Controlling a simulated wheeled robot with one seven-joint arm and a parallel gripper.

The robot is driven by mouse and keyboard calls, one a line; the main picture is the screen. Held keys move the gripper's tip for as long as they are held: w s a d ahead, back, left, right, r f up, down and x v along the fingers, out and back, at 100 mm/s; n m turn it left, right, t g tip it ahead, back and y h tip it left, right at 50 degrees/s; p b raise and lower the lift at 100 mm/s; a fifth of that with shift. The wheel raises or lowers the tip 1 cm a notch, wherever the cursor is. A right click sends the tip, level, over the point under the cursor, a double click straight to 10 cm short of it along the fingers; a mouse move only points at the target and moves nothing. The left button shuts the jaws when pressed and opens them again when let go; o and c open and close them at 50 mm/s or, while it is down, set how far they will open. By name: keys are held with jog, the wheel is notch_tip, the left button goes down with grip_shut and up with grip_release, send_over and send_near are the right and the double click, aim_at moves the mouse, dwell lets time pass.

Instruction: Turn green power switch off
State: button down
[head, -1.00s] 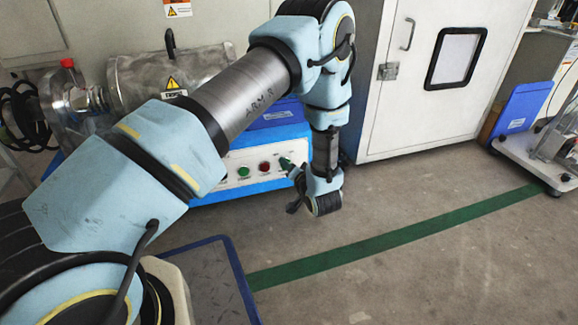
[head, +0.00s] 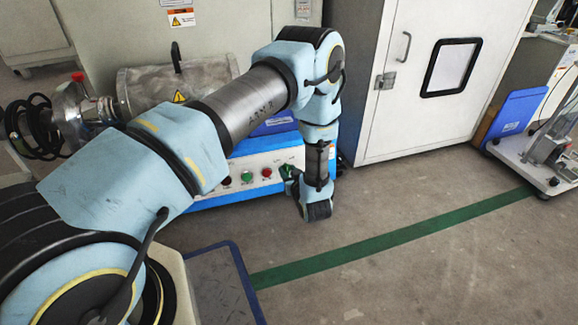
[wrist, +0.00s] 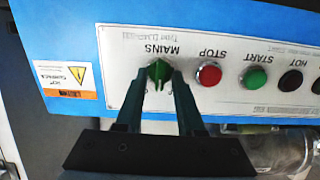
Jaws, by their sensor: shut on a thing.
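The green power switch (wrist: 158,72) is a knob under the MAINS label on the white control strip (wrist: 210,55), which appears upside down in the wrist view. My gripper (wrist: 159,80) reaches it from below in the picture. Its two dark green fingers stand on either side of the knob and are shut on it. The knob's ridge runs roughly up and down in the wrist view; its exact setting is hard to read. In the head view my gripper (head: 289,172) is at the right end of the blue machine's panel (head: 208,194), and the knob cannot be told apart there.
A red STOP button (wrist: 209,74) sits beside the switch, then a green START button (wrist: 254,79) and a dark HOT button (wrist: 291,82). A white cabinet (head: 375,135) stands right of the machine. The floor (head: 400,260) in front is clear, with a green line.

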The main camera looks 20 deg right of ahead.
jog(key=n+p, duration=0.3)
jog(key=n, duration=0.2)
jog(key=shift+a, duration=0.15)
jog(key=shift+f+n+h+p, duration=0.1)
jog(key=shift+n+h+p, duration=0.4)
jog(key=shift+n+p, duration=0.95)
jog(key=shift+n+b, duration=0.35)
jog(key=shift+n, duration=0.1)
jog(key=c, duration=0.9)
grip_release()
jog(key=shift+s+a+r+p, duration=0.1)
jog(key=shift+s+r+p, duration=0.15)
jog(key=shift+s, duration=0.25)
jog(key=p+v, duration=0.3)
jog(key=v, duration=0.6)
jog(key=shift+s+f+p, duration=0.15)
jog(key=shift+s+p, duration=0.15)
jog(key=shift+s, duration=0.15)
